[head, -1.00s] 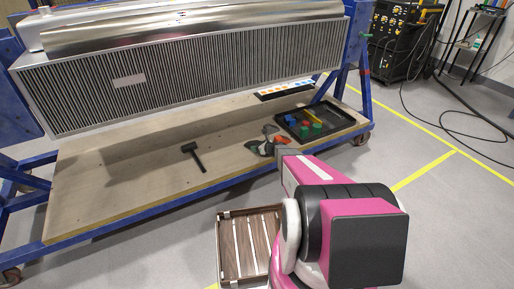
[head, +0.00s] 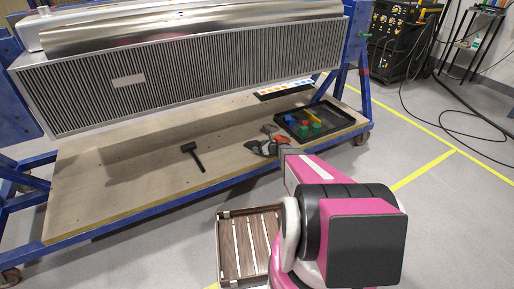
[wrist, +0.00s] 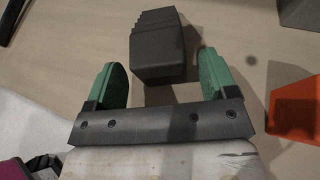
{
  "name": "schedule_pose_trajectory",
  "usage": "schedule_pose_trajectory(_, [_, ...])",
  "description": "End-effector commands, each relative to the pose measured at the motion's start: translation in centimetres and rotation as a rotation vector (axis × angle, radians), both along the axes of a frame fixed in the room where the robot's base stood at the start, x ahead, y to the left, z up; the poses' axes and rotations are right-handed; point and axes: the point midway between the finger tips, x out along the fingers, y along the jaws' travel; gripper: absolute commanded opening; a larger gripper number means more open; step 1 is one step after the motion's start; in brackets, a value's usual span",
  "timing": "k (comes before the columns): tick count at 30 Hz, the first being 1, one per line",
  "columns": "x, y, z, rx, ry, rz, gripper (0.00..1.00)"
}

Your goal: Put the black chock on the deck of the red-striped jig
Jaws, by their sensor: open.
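A dark grey-black block with a stepped end, which looks like the black chock (wrist: 160,48), lies on the wooden board in the wrist view. My gripper (wrist: 161,72) has green fingertips, one on each side of the block's near end, with gaps visible on both sides. My gripper (head: 264,148) is open, low over the board near its front edge in the head view. The chock cannot be made out clearly there, among the fingers. I cannot make out a red-striped jig in either view.
An orange-red piece (wrist: 295,106) lies close right of my gripper, and a grey piece (wrist: 301,14) lies beyond it. A black hammer (head: 193,154) lies to the left. A black tray (head: 341,120) of coloured blocks stands to the right. A slatted wooden crate (head: 223,250) is on the floor.

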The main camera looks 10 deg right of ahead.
Motion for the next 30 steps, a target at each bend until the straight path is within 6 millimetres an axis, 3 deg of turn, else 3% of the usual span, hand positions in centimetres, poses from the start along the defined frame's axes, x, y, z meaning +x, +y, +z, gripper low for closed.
schedule_pose_trajectory(3, [-2.2, -1.6, 1.2, 0.000, 0.000, -0.003, 0.79])
schedule_pose_trajectory(9, [-4.7, -3.8, 2.6, -0.001, 0.000, -0.002, 0.79])
schedule_pose_trajectory(17, [-6.3, -5.2, 3.5, -0.003, -0.001, 0.002, 0.79])
schedule_pose_trajectory(23, [-8.6, -2.7, 5.9, -0.145, -0.053, 0.148, 0.79])
schedule_pose_trajectory(30, [-15.7, 3.0, 11.1, -0.553, -0.212, 0.608, 0.79])
